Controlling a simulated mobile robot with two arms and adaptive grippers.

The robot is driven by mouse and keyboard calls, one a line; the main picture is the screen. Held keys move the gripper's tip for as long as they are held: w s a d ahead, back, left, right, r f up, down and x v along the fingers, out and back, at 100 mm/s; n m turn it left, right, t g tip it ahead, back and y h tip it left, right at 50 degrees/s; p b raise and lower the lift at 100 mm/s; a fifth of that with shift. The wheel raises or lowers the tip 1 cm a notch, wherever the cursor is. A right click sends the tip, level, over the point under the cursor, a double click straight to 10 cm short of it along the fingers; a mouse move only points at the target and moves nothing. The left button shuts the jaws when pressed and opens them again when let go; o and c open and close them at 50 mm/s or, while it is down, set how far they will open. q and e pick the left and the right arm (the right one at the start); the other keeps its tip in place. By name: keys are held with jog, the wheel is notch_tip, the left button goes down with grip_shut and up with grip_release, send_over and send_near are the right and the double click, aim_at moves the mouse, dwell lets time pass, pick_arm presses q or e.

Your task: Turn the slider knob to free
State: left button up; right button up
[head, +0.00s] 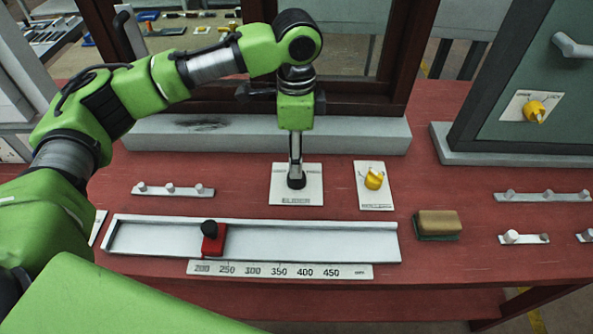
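A white label plate (310,190) lies on the red bench, with small lettering that seems to read "slider". My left gripper (296,180) points straight down onto the middle of this plate. Its dark tip covers the plate's centre, so any knob there is hidden. I cannot tell whether the fingers are open or shut on something. A second white plate with a yellow knob (374,180) is just to the right, apart from the gripper. A red slider block (213,245) with a black knob (209,228) sits in the pale rail. My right gripper is not in view.
The long pale rail (320,240) and a number scale (280,270) lie in front. A brown-topped block (438,223) is to the right. A window frame (395,50) stands behind. A green door (500,90) with a yellow knob (535,110) stands at the right.

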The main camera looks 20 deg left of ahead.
aim_at(296, 184)
pick_arm(q)
notch_tip(296, 184, down, 6)
jog(key=shift+f, duration=0.25)
jog(key=shift+c, duration=0.3)
jog(key=c, duration=1)
